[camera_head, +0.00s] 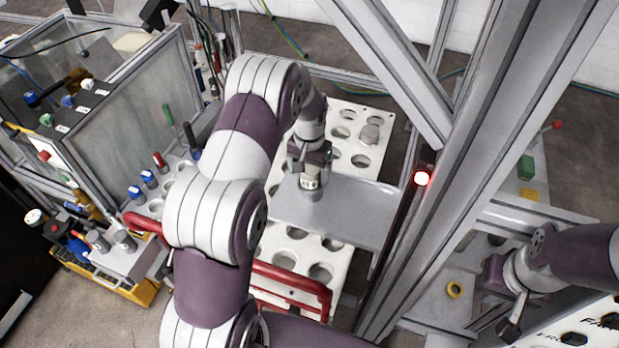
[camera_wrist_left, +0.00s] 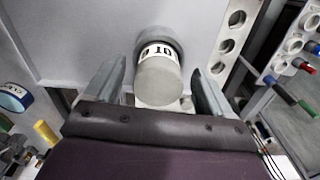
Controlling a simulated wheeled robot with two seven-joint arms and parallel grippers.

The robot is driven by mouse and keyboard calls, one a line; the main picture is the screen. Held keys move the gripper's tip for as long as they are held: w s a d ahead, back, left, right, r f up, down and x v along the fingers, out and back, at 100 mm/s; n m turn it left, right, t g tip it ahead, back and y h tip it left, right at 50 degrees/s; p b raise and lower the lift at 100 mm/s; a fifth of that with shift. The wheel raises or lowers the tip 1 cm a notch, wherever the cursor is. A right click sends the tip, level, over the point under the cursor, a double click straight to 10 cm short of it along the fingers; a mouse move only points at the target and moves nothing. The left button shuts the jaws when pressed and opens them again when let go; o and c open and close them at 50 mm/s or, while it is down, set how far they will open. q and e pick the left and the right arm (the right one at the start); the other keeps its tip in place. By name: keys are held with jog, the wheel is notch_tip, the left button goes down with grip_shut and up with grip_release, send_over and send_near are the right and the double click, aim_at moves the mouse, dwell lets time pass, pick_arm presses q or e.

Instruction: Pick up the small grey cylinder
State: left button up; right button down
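A small grey cylinder (camera_head: 311,192) with a white label stands upright on a grey plate (camera_head: 352,205). My left gripper (camera_head: 310,168) is directly over it. In the left wrist view the cylinder (camera_wrist_left: 158,80) shows its round grey top and dark marks on its label. The fingers of my left gripper (camera_wrist_left: 157,90) are open on either side of it, with a gap visible at each side.
The plate lies over a white rack (camera_head: 270,240) with round holes. A red tubular handle (camera_head: 290,276) runs along its front. A thick metal post (camera_head: 480,150) stands between the plate and my right arm. A glazed box (camera_head: 130,110) and bottles stand at the left.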

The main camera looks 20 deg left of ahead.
pick_arm(q)
jog(key=shift+w+d+f, duration=0.1)
jog(key=shift+w+d, duration=0.05)
jog(key=shift+w, duration=0.05)
jog(key=c, duration=1.4)
jog(key=shift+c, duration=0.2)
